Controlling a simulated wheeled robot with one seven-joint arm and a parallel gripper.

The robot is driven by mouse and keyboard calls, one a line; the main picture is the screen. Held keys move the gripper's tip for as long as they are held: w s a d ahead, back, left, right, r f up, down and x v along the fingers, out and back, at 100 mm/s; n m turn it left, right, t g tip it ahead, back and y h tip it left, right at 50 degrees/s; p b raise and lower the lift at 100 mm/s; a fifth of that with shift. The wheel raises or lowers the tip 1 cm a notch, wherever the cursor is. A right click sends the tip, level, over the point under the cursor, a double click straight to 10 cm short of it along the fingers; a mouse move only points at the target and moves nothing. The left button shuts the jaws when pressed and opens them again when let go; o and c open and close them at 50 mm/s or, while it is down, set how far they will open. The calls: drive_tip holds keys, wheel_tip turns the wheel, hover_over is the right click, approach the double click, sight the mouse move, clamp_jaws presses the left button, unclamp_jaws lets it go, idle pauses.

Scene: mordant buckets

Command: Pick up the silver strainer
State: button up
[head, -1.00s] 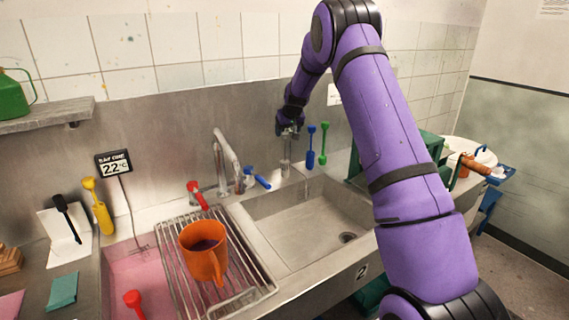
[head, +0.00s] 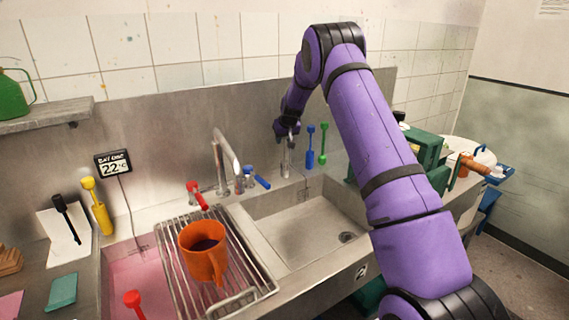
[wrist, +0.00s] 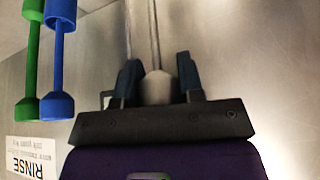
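The silver strainer (head: 286,163) stands upright against the steel wall behind the sink, at the left of the blue and green tools. My gripper (head: 287,136) is at its top end. In the wrist view, a rounded grey end that appears to be the strainer's (wrist: 158,88) lies between the two dark fingers of my gripper (wrist: 160,78), with almost no gap at either side. The frames do not show whether the fingers press on it. The strainer's lower part is small and unclear in the head view.
A blue tool (head: 310,147) and a green tool (head: 324,144) hang close at the right. The faucet (head: 222,160) stands at the left. Below are the empty sink basin (head: 300,230) and a rack (head: 240,270) with an orange jug (head: 204,252).

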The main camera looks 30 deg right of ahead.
clamp_jaws()
